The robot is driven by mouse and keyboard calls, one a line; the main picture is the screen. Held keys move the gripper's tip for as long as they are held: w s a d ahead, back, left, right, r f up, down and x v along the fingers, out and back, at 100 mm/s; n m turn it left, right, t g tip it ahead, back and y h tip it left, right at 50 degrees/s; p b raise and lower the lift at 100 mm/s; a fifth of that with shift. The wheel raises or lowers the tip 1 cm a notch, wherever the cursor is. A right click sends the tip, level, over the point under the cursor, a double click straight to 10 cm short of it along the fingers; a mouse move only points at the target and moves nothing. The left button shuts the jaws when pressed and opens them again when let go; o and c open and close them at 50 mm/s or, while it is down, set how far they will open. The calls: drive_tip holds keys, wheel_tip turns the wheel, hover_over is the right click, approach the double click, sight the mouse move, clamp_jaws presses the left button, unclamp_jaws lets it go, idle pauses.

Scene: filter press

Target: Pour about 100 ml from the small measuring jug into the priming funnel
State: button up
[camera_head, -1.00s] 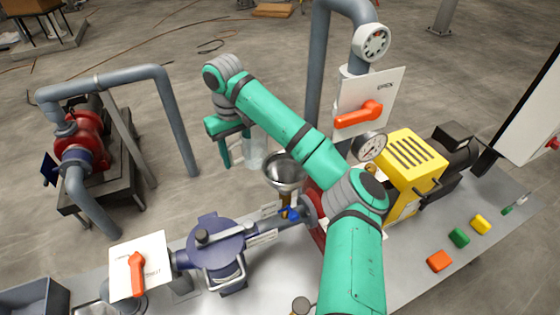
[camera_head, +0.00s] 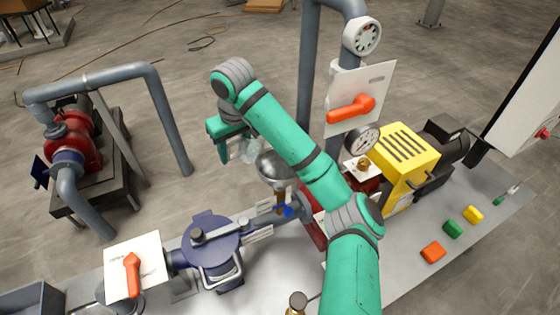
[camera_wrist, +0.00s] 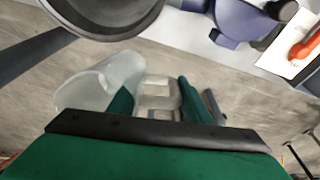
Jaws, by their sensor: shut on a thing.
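The small measuring jug (camera_head: 250,150) is clear and translucent. My gripper (camera_head: 233,149) is shut on its handle, which shows between the fingers (camera_wrist: 158,98) in the wrist view. The jug is held in the air at the left of the priming funnel (camera_head: 275,170) and looks tilted toward it. The jug's body also shows in the wrist view (camera_wrist: 98,84), close to the wide grey funnel (camera_wrist: 105,12). I cannot make out the liquid level or any stream. The funnel is metal, on a stem with a blue valve handle (camera_head: 288,211). Its inside is partly hidden.
A blue strainer housing (camera_head: 212,243) and a panel with an orange lever (camera_head: 132,274) stand at the front left. A pipe, a panel with an orange handle (camera_head: 350,109), a gauge (camera_head: 363,140) and a yellow guard (camera_head: 405,155) stand right of my forearm.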

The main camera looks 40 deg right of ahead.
sight(235, 143)
drive_tip(key=shift+s+a+r+t, duration=0.1)
drive_tip(key=shift+s+r+t, duration=0.2)
drive_tip(key=shift+t, duration=0.3)
drive_tip(key=r+t, duration=0.1)
drive_tip(key=r, duration=0.1)
drive_tip(key=s+r+t, duration=0.1)
drive_tip(key=r, duration=0.1)
drive_tip(key=shift+s+r+t, duration=0.45)
drive_tip(key=shift+s+t, duration=0.2)
drive_tip(key=shift+t, duration=0.25)
drive_tip(key=shift+r+t, duration=0.5)
drive_tip(key=shift+t, duration=0.2)
drive_tip(key=shift+f+t, duration=0.2)
drive_tip(key=shift+t, duration=0.3)
drive_tip(key=shift+f+t, duration=0.25)
drive_tip(key=shift+t, duration=0.25)
drive_tip(key=shift+r+t, duration=0.3)
drive_tip(key=shift+r, duration=0.3)
drive_tip(key=shift+r+t+b, duration=0.15)
drive_tip(key=shift+t+b, duration=0.2)
drive_tip(key=shift+t, duration=0.15)
